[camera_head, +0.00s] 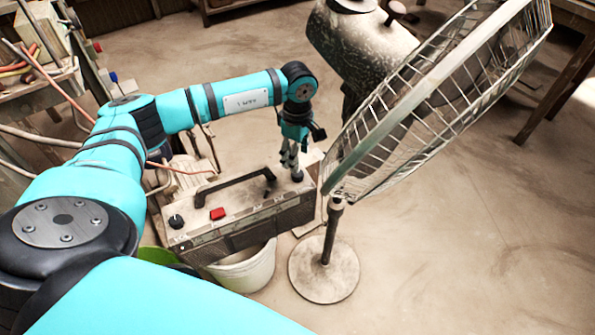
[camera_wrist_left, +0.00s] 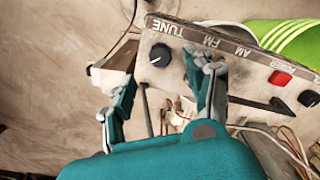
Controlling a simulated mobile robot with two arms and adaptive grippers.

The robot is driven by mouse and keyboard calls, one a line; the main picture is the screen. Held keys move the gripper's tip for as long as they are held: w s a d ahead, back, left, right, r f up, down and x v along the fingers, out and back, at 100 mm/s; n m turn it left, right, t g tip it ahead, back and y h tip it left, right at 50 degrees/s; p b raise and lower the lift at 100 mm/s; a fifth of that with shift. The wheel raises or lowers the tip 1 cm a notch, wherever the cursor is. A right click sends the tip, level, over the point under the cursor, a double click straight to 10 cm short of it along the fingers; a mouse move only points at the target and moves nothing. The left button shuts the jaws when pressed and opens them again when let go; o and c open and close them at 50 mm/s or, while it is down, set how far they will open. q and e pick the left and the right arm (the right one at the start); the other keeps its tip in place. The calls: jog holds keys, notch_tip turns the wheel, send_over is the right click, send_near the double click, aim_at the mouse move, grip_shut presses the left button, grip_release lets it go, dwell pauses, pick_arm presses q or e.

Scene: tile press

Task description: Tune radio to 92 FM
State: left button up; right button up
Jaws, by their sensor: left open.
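The radio (camera_head: 245,205) is a worn grey box with a black handle (camera_head: 235,186) and a red button (camera_head: 217,213) on top. Its TUNE knob (camera_head: 297,176), black and round, is at the right end of the top. In the left wrist view the TUNE knob (camera_wrist_left: 160,55) sits beside the printed words TUNE, FM and AM. My left gripper (camera_head: 290,161) is open, pointing down over that end. In the wrist view its fingers (camera_wrist_left: 158,72) lie on either side of the knob, with a visible gap to it. The tuned frequency is not readable. My right gripper is not seen.
A second black knob (camera_head: 176,221) is at the radio's left end. A large wire-cage fan (camera_head: 440,100) on a round base (camera_head: 323,270) stands close to the right. A white bucket (camera_head: 245,270) is below the radio. Cluttered shelving with cables (camera_head: 40,75) is on the left.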

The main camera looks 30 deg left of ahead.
aim_at(298, 175)
pick_arm(q)
notch_tip(298, 175, down, 7)
jog(key=shift+r+b, duration=0.15)
jog(key=shift+b, duration=0.3)
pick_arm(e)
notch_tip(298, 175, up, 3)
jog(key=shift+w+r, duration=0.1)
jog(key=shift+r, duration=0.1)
pick_arm(q)
grip_shut()
jog(key=shift+r+n, duration=0.1)
jog(key=shift+n, duration=0.7)
grip_release()
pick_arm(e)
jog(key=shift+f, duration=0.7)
